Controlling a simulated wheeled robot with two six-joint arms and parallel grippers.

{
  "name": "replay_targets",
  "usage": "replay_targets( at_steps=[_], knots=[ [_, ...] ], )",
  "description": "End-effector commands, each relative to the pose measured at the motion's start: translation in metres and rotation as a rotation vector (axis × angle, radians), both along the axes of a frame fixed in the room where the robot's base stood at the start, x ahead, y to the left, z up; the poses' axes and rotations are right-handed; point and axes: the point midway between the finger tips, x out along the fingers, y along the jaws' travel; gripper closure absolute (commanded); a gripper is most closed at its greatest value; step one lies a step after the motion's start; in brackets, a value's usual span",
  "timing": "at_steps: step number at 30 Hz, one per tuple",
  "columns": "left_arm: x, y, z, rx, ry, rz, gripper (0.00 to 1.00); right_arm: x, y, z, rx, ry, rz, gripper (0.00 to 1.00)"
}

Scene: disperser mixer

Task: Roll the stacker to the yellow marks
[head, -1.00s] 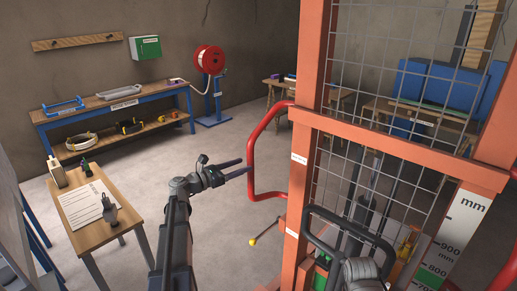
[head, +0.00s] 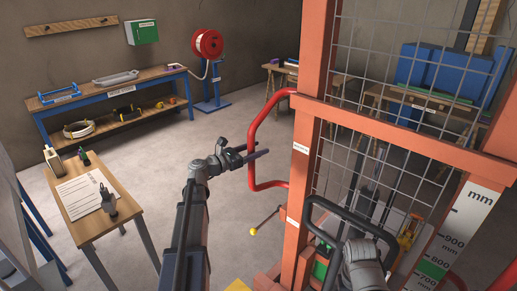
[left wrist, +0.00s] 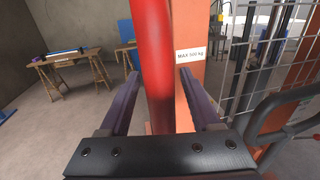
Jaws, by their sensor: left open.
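The stacker is an orange frame (head: 297,165) with a wire mesh guard, filling the right of the head view. A red bent handle (head: 262,118) sticks out from its left side. My left gripper (head: 262,154) is open at the handle's lower left. In the left wrist view the red handle (left wrist: 152,60) stands upright between the two spread fingers (left wrist: 160,75), with gaps beside it. A black loop handle (head: 318,203) is at the stacker's near side. A yellow patch (head: 237,286) shows on the floor at the bottom edge. My right gripper is not recognisable.
A small wooden table (head: 92,228) with a paper and tools stands at left. A workbench (head: 112,92) and red hose reel (head: 208,43) are along the wall. Bare floor lies between.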

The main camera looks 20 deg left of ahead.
Motion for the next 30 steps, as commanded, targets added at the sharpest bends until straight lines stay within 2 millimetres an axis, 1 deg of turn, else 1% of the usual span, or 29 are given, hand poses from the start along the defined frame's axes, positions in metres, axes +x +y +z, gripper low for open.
replay_targets(
  at_steps=[1,4,13,30],
  knots=[
    [0.0043,-0.0022,0.0000,0.000,0.000,-0.001,0.36,0.0000,0.0000,0.0000,0.000,0.000,0.000,1.00],
    [0.0076,-0.0042,0.0000,0.000,0.000,0.000,0.36,0.0000,0.0000,0.0000,0.000,0.000,0.000,1.00],
    [0.0082,-0.0050,0.0000,0.000,0.000,0.001,0.37,0.0000,0.0000,0.0000,0.000,0.000,0.000,1.00],
    [0.0080,-0.0049,0.0000,0.000,0.000,0.001,1.00,0.0000,0.0000,0.0000,0.000,0.000,0.000,1.00]
  ],
)
